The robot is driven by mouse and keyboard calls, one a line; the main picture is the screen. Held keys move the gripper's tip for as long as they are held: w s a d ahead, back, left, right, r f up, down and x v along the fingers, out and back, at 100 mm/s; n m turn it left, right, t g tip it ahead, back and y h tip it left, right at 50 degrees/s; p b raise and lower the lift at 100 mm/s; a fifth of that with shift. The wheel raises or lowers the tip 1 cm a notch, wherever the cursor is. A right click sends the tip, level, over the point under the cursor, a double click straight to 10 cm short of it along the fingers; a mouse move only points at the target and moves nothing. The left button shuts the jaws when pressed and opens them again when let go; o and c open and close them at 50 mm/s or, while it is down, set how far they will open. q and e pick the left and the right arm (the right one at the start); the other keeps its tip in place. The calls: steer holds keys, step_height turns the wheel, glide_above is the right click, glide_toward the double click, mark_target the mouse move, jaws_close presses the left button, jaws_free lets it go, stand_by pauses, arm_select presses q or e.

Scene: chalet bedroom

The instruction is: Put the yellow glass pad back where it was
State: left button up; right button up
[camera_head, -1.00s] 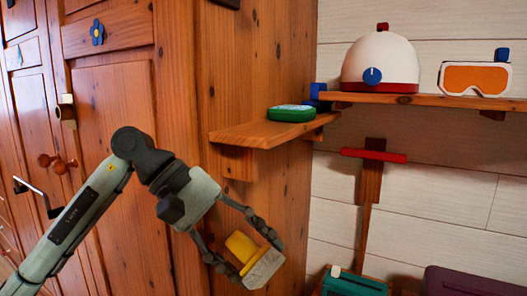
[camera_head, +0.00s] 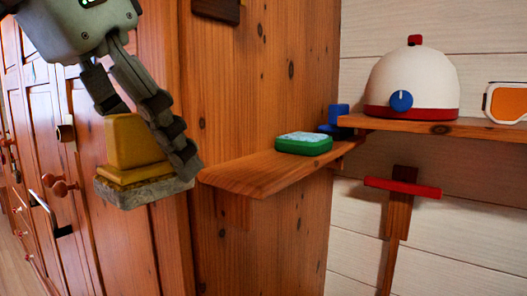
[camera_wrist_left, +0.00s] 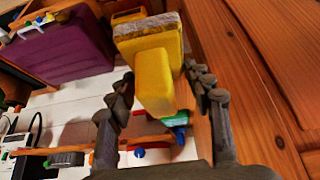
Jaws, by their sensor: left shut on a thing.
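The yellow glass pad (camera_head: 132,142) has a yellow block handle on a rough grey slab. My left gripper (camera_head: 143,160) is shut on its yellow part, and the grey slab faces down, nearly level. The pad hangs in the air just left of the small wooden shelf (camera_head: 240,177), its slab at about the height of the shelf's front end. In the left wrist view, the pad (camera_wrist_left: 158,70) sits between the two fingers (camera_wrist_left: 162,95). One finger covers part of it in the head view. My right gripper is not in view.
A green box with a pale top (camera_head: 303,143) lies on the shelf towards its back; the front part is bare. A blue object (camera_head: 337,118) stands behind it. A white and red helmet (camera_head: 412,82) and orange goggles (camera_head: 508,103) sit on the wall shelf. Wooden cabinet doors stand at left.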

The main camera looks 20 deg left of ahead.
arm_select(q)
steer(key=w+d, duration=0.1)
steer(key=w, duration=0.3)
steer(key=w+d, duration=0.2)
steer(key=w, duration=0.2)
steer(key=w+d, duration=0.1)
steer(key=w, duration=0.3)
steer(key=shift+w+d, duration=0.25)
steer(key=shift+d, duration=0.1)
steer(key=w, duration=0.1)
steer(key=w+d, duration=0.1)
steer(key=w, duration=0.1)
steer(key=shift+w+d+f, duration=0.15)
steer(key=shift+w+f, duration=0.05)
steer(key=shift+f, duration=0.15)
steer(key=shift+s+f, duration=0.15)
steer(key=shift+f, duration=0.3)
steer(key=shift+f, duration=0.1)
steer(key=o, duration=1)
steer(key=shift+o, duration=0.2)
steer(key=v, duration=1.2)
